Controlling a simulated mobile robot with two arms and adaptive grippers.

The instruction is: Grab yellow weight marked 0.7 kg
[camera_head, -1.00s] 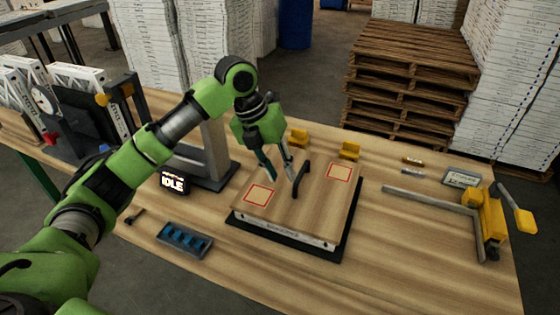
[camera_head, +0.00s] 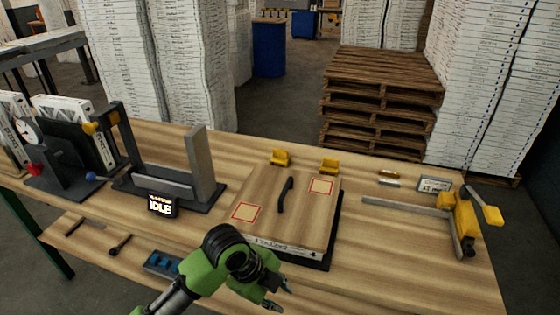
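Two small yellow blocks stand along the back edge of the wooden board: a left one (camera_head: 281,157) and a right one (camera_head: 329,166). Their markings are too small to read, so I cannot tell which is 0.7 kg. My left gripper (camera_head: 279,292) is low at the front of the table, in front of the board and well short of both blocks. Its two fingertips look apart, with nothing seen between them. My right gripper is not in view.
The board (camera_head: 270,217) has a black handle (camera_head: 285,194) and two red-outlined squares. A grey stand (camera_head: 203,170) and IDLE display (camera_head: 161,205) are left. A yellow clamp-like device (camera_head: 464,220) is right. A blue-slotted tray (camera_head: 160,263) lies front left.

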